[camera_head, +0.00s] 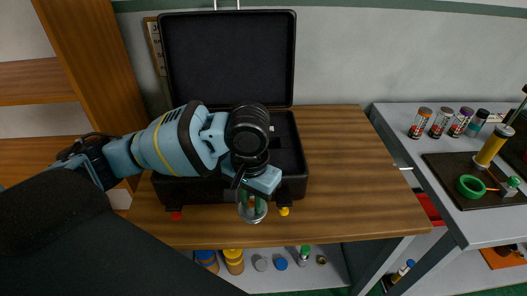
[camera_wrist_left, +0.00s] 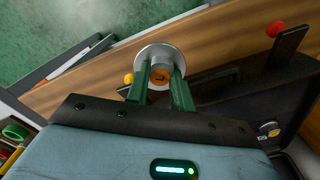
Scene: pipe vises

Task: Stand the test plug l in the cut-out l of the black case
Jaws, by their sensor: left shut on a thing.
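The black case (camera_head: 228,57) stands open on the wooden table, its lid upright at the back. Its dark inside shows only to the right of my arm, and I cannot make out cut-out l. My left gripper (camera_head: 249,199) is at the case's front edge, its green fingers shut on the test plug l (camera_head: 254,214). In the left wrist view the plug (camera_wrist_left: 160,56) shows a round silver flange and an orange centre between the fingertips (camera_wrist_left: 161,80). The plug appears held in front of the case, over the table's front strip. My right gripper is not in view.
The wooden table (camera_head: 345,170) is clear right of the case. Red (camera_head: 176,215) and yellow (camera_head: 284,211) knobs sit at the case's front. A grey side table (camera_head: 425,160) holds several jars and a dark mat. A wooden shelf (camera_head: 85,60) stands left.

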